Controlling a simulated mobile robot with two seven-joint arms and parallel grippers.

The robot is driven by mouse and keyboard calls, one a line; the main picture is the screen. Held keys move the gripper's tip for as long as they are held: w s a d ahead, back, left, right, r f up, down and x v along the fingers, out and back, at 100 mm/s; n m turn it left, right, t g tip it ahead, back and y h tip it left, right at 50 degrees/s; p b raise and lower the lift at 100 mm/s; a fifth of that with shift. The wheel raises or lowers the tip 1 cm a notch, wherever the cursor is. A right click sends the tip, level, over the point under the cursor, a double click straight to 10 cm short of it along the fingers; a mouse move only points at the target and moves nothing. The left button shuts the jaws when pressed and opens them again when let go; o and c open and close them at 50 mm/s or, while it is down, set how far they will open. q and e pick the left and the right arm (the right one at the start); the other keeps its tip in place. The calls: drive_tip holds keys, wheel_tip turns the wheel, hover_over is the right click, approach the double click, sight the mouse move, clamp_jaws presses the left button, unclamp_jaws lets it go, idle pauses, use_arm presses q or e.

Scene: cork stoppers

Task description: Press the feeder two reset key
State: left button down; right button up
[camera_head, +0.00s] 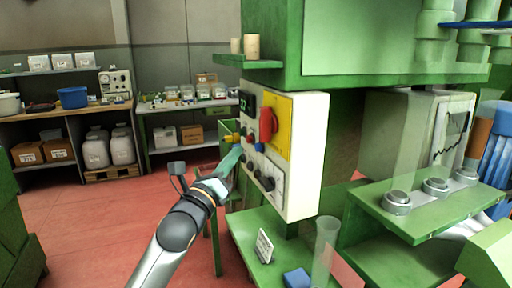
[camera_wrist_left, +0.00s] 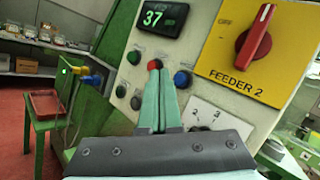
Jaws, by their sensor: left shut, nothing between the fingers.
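The feeder two panel is a pale box (camera_head: 306,160) with a yellow "FEEDER 2" plate (camera_wrist_left: 262,55) and a red rotary switch (camera_wrist_left: 254,32). I read no label naming a reset key. My left gripper (camera_wrist_left: 157,74) is shut and empty, its teal fingertips in front of the panel. A red cap (camera_wrist_left: 154,64) shows just above the tips, partly hidden. I cannot tell whether they touch it.
A numbered dial (camera_wrist_left: 205,113) sits right of the fingers. Yellow and blue fittings (camera_wrist_left: 92,79) stick out at the panel's left. A green shelf (camera_head: 248,62) overhangs the panel, and a green bench (camera_head: 240,220) lies below. Red floor (camera_head: 90,215) is open at left.

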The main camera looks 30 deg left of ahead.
use_arm(q)
drive_tip(key=shift+w+d, duration=0.55)
drive_tip(key=shift+w, duration=0.1)
idle(0.6)
drive_tip(key=shift+w, duration=0.1)
idle(1.0)
drive_tip(key=shift+w+d+p, duration=0.25)
drive_tip(key=shift+d+p, duration=0.05)
drive_tip(key=shift+w+d, duration=0.25)
drive_tip(key=shift+w, duration=0.05)
idle(0.7)
drive_tip(key=shift+s+a, duration=0.1)
idle(0.3)
drive_tip(key=shift+s+a+p, duration=0.4)
drive_tip(key=shift+s+a, duration=0.05)
drive_tip(key=shift+s, duration=0.1)
